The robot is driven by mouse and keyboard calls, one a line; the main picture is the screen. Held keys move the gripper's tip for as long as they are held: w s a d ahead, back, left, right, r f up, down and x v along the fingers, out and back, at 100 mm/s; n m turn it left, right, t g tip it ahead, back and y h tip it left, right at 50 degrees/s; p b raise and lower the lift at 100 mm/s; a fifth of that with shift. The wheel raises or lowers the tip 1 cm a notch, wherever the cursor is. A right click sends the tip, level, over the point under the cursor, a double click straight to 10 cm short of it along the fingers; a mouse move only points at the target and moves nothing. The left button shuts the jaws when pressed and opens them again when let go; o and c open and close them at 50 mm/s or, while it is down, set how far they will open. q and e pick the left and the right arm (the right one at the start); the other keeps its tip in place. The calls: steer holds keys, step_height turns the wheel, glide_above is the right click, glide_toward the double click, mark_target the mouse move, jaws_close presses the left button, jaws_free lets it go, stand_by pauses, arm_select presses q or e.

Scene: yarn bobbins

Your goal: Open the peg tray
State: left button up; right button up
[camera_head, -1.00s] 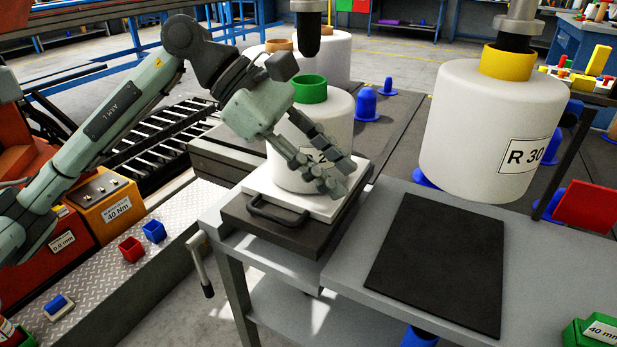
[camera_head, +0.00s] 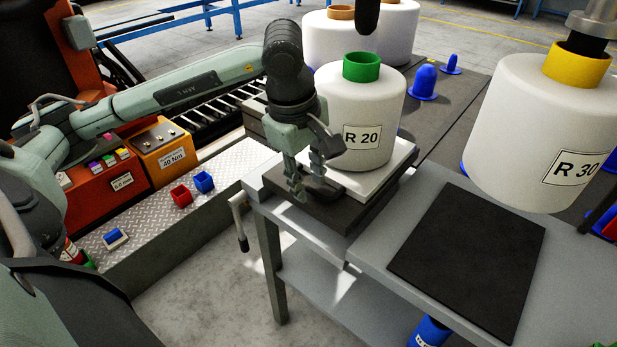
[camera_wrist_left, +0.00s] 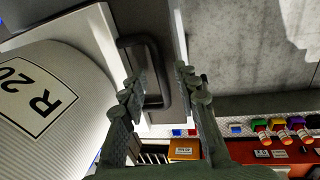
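The peg tray (camera_head: 345,218) is a dark, flat drawer-like slab at the left front corner of the grey table. A white plate lies on it, bearing a white bobbin (camera_head: 360,130) labelled R 20 with a green core. The tray's dark loop handle (camera_wrist_left: 158,75) shows in the left wrist view. My left gripper (camera_head: 305,180) is low at the handle, pointing down. In the left wrist view its fingers (camera_wrist_left: 167,98) are spread, with part of the handle seen between them. I cannot tell whether they touch it. My right gripper is not in view.
A larger bobbin (camera_head: 540,130) labelled R 30 hangs at the right on a spindle. A black mat (camera_head: 470,260) lies bare on the table. An orange box (camera_head: 165,155) and small red and blue bins (camera_head: 181,195) stand left. Floor before the table is clear.

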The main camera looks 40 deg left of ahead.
arm_select(q)
steer(key=shift+c, duration=0.4)
jaws_close()
steer(key=shift+f, duration=0.1)
